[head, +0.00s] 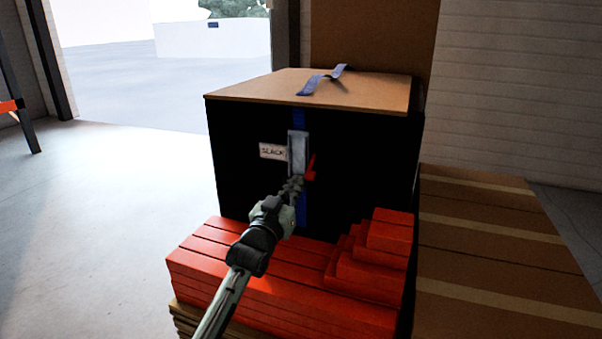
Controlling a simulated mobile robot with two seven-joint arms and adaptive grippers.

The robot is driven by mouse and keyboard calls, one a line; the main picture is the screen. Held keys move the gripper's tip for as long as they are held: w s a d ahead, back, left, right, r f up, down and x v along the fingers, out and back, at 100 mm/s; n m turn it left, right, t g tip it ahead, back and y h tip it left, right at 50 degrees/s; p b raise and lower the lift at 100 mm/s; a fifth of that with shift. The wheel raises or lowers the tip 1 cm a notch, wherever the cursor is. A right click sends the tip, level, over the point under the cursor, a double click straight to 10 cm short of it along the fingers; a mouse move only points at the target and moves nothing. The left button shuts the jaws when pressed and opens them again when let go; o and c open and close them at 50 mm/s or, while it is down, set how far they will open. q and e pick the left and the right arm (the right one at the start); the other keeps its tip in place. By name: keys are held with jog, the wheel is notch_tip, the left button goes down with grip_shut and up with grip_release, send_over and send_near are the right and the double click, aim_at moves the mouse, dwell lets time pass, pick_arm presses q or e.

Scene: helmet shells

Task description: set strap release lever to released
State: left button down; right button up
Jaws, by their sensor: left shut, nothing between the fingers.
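A red strap release lever (311,168) shows on the dark front face of a large box (240,160), at the right edge of a grey buckle plate (298,150). A blue strap (304,213) runs down the front behind the plate. A white tag reading "SLACK" (272,151) sits left of the plate. My left gripper (295,184) is shut and empty, its fingertips at the lower end of the plate, just left of and below the lever. Whether it touches the lever or the plate I cannot tell. It hides part of the plate's lower end. My right gripper is not in view.
Red stacked blocks (250,275) lie in front of the box, stepping up at the right (388,232). Brown cartons (490,260) stand at the right. A loose blue strap end (322,80) lies on the box's tan top.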

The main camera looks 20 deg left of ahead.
pick_arm(q)
jog(key=s, duration=0.1)
jog(key=s+f, duration=0.1)
jog(key=s, duration=0.3)
jog(key=shift+a+f, duration=0.1)
jog(key=shift+f, duration=0.2)
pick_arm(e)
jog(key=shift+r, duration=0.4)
